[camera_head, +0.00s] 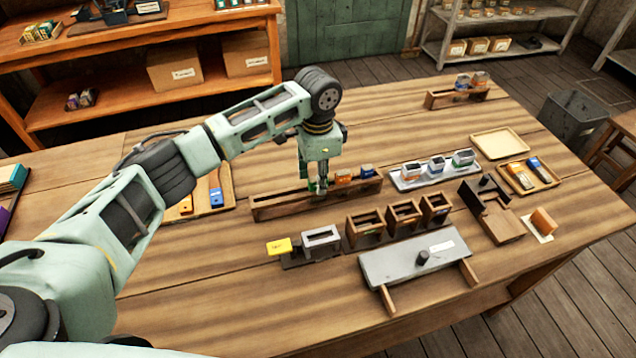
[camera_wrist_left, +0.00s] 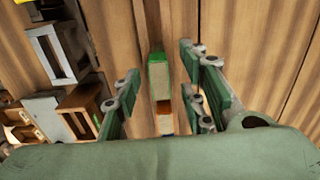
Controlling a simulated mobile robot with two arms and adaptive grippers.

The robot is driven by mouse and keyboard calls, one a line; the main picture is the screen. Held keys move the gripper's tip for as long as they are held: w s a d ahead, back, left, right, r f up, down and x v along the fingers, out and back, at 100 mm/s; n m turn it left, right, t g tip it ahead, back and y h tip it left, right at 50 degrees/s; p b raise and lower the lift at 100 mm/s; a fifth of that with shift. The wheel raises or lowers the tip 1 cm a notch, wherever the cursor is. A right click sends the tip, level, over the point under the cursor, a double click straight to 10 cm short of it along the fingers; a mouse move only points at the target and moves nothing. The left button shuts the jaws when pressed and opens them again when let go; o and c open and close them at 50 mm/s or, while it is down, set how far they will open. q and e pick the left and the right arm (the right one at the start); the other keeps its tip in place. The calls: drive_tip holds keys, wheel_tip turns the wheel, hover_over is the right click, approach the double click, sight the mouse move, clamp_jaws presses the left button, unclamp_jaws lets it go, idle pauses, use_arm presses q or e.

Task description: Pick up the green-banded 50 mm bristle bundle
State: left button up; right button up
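The green-banded bristle bundle (camera_wrist_left: 158,73) stands in a long wooden rack (camera_head: 275,205); in the head view only a bit of green shows at my left gripper (camera_head: 320,186). The left arm reaches down over the rack. In the left wrist view the gripper's fingers (camera_wrist_left: 160,75) are spread, one on each side of the green-banded bundle, with gaps visible. An orange-banded bundle (camera_head: 343,176) and a blue-banded bundle (camera_head: 367,170) stand farther right in the same rack. My right gripper is not in view.
A pale tray (camera_head: 432,180) with several bundles lies right of the rack. Three wooden boxes (camera_head: 404,213), a grey fixture (camera_head: 320,238) with a yellow block (camera_head: 279,246) and a grey board (camera_head: 420,262) stand in front. The table's front left is clear.

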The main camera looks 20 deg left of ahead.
use_arm(q)
drive_tip(key=shift+f, duration=0.5)
drive_tip(key=c, duration=0.6)
clamp_jaws()
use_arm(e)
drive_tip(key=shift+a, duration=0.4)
use_arm(q)
drive_tip(key=shift+r, duration=0.1)
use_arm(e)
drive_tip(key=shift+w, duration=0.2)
